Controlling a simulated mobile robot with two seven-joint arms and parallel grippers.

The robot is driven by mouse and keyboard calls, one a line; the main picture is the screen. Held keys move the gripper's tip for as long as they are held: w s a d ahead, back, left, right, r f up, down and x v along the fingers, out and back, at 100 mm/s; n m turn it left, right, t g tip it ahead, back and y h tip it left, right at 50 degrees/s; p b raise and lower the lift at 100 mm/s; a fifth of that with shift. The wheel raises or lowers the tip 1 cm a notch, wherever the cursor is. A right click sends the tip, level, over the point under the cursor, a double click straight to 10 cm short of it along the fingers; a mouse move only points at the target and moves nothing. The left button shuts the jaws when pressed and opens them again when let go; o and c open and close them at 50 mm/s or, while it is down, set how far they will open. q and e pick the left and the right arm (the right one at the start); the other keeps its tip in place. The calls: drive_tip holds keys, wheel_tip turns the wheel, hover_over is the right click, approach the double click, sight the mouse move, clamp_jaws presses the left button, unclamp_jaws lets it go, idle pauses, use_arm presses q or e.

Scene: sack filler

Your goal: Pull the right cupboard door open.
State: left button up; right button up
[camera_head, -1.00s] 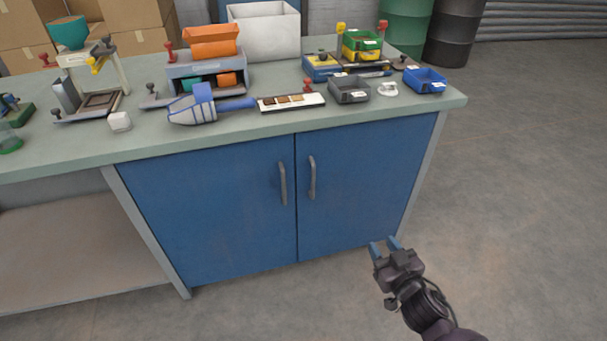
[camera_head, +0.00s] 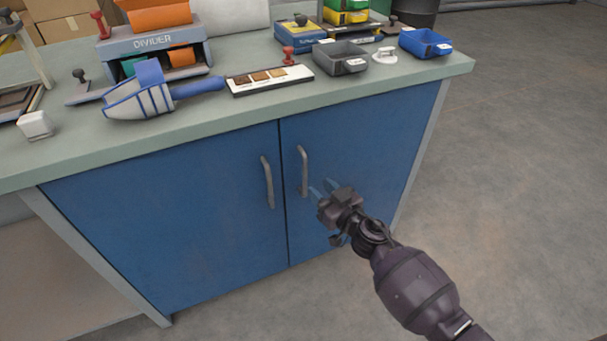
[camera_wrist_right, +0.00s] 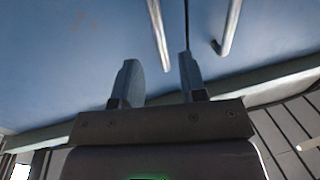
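The right cupboard door (camera_head: 355,150) is blue and shut, flush beside the left door (camera_head: 165,210). Its upright grey bar handle (camera_head: 304,172) is near the seam. My right gripper (camera_head: 322,188) is in front of this door, just right of the handle's lower end, with fingers pointing toward it. In the right wrist view the two fingers (camera_wrist_right: 160,80) are apart with nothing between them. A handle (camera_wrist_right: 158,35), seemingly the right door's, lies beyond the fingertips, in line with the gap. Contact is not visible. My left gripper is out of view.
The left door's handle (camera_head: 267,182) is close by, across the seam. The green worktop (camera_head: 400,82) overhangs the doors and carries a scoop (camera_head: 140,97), a grey bin (camera_head: 340,57) and a blue bin (camera_head: 426,43). The floor (camera_head: 520,200) at the right is clear.

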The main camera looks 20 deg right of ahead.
sight(306, 176)
drive_tip(key=shift+b+x, duration=0.55)
drive_tip(key=shift+x, duration=2.95)
clamp_jaws()
